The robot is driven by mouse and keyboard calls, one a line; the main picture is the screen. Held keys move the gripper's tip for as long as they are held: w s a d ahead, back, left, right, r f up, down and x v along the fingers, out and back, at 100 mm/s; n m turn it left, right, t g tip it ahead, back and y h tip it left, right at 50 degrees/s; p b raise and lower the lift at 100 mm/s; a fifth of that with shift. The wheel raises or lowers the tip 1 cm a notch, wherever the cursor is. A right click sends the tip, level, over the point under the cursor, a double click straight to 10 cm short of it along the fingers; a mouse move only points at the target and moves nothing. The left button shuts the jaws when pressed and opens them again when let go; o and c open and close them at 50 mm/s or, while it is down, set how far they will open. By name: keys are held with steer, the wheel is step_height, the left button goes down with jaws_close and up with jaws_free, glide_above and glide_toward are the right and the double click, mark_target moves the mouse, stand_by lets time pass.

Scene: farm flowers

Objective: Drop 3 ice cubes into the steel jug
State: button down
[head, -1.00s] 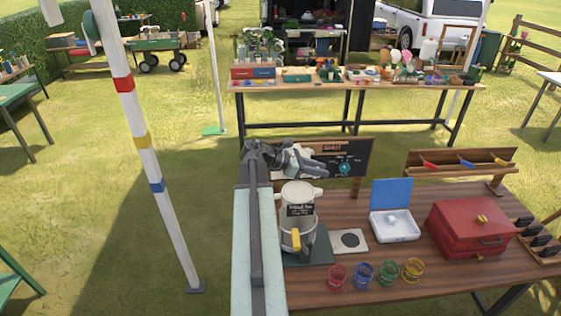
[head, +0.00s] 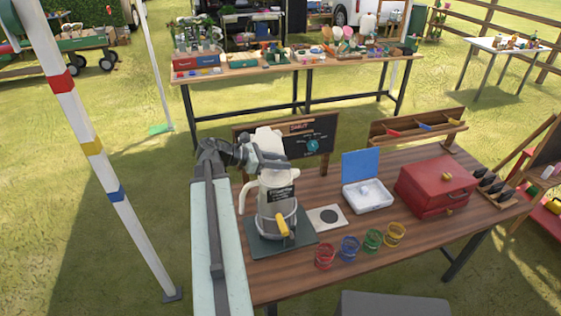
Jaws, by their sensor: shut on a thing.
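A pale grey jug-like vessel (head: 275,217) with a dark label and a yellow part low on its front stands on a dark green mat (head: 312,235) at the table's left. My gripper (head: 272,162) is over the vessel's upper part, seen from behind. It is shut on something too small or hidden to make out. A white box (head: 374,206) with a raised blue lid (head: 361,167) stands to the right. A small pale lump (head: 366,190), perhaps ice, lies in it.
Red (head: 325,257), blue (head: 349,248), green (head: 373,240) and yellow (head: 395,235) glasses line the front. A red chest (head: 432,190) stands right. A chalkboard (head: 315,150) stands behind. A striped pole (head: 105,165) rises left.

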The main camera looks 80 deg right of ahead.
steer(key=shift+f+b, duration=0.45)
steer(key=shift+f, duration=0.5)
steer(key=shift+r, duration=0.1)
steer(key=c, duration=1.1)
jaws_free()
steer(key=shift+o, duration=0.2)
steer(key=p+v, duration=0.3)
steer(key=v, duration=0.5)
steer(key=shift+s, duration=0.1)
